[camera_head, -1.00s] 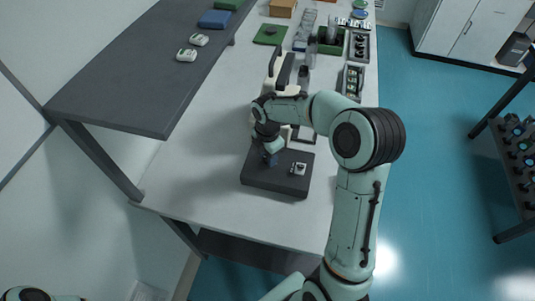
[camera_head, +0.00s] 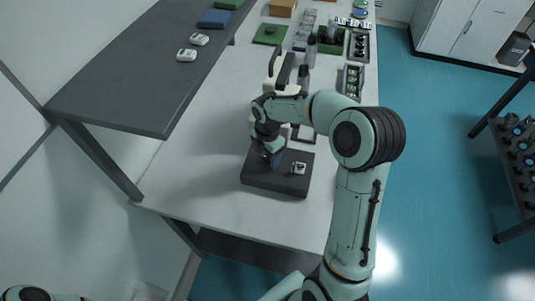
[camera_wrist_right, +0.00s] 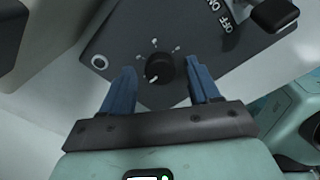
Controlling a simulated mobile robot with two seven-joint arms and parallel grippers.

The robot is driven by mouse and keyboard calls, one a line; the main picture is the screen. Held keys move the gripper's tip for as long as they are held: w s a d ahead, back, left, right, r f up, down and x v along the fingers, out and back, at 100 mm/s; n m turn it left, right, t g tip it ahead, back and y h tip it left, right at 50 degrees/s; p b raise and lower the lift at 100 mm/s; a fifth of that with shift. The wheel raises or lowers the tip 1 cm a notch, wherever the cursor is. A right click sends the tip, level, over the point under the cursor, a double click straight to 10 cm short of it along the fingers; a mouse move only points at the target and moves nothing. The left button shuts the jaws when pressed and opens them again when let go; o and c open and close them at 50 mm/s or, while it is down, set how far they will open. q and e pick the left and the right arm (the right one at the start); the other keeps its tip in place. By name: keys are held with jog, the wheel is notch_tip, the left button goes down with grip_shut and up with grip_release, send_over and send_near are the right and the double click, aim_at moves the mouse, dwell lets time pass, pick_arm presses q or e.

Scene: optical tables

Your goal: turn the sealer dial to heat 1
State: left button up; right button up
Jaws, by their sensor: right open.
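The sealer has a dark flat panel (camera_head: 262,183) at the near end of the white table. In the right wrist view the round black dial (camera_wrist_right: 159,68) sits on this panel (camera_wrist_right: 110,40), with small pale marks around its upper side. Its white pointer line points to the lower left. My right gripper (camera_wrist_right: 162,88) is open, one blue finger on each side of the dial, with gaps visible; I cannot tell how far down the fingers reach. In the head view the right gripper (camera_head: 272,158) is over the panel and hides the dial. My left gripper is out of view.
An ON/OFF switch (camera_wrist_right: 275,12) is on the panel to the upper right of the dial. A black handle (camera_head: 284,68) stands behind my wrist. Trays and boxes fill the far table. A grey raised shelf (camera_head: 130,80) is at left.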

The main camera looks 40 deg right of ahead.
aim_at(267, 158)
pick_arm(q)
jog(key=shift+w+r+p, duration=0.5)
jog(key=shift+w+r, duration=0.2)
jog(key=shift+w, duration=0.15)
pick_arm(e)
notch_tip(267, 158, up, 13)
jog(key=shift+r, duration=0.2)
